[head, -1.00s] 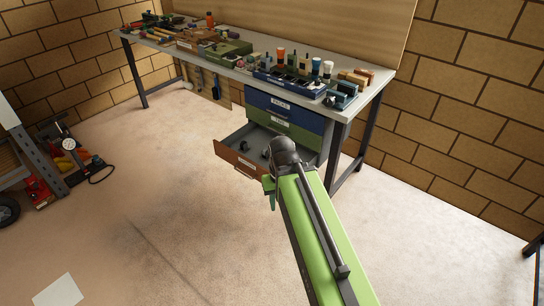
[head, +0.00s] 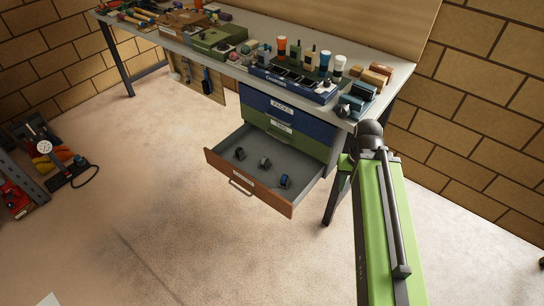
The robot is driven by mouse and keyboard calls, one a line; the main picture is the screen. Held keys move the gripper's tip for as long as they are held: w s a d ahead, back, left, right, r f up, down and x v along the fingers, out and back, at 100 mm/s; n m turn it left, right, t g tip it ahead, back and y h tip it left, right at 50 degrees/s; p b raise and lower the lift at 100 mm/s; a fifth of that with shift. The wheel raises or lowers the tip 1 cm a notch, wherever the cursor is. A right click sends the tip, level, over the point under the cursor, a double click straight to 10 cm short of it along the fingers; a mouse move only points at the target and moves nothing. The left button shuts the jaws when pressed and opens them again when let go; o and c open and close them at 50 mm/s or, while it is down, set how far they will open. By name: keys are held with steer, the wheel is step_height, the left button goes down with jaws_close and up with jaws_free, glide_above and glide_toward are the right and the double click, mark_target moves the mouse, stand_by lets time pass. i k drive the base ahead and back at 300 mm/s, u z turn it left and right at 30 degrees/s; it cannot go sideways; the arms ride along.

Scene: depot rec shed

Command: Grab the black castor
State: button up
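An open drawer (head: 248,190) with a brown front juts from the cabinet under the workbench. Three small castor-like pieces lie apart inside it. One dark piece (head: 240,153) is at the left, a dark grey one (head: 265,163) is in the middle, and one with blue on it (head: 285,181) is at the right. They are too small to tell surely which is the black castor. My green arm rises to the right of the drawer, its dark joint in front of the bench's right end. My gripper is hidden behind the arm, so I cannot see its fingers.
Above the open drawer are a shut green drawer (head: 283,133) and a shut blue drawer (head: 283,110). The workbench (head: 386,92) carries a blue tray (head: 290,85), bottles and blocks. A bench leg (head: 335,195) stands right of the drawer. The floor in front is clear.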

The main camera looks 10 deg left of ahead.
mark_target(239, 155)
steer(key=i, duration=0.75)
steer(key=u, duration=0.55)
steer(key=i, duration=0.5)
steer(key=u, duration=0.4)
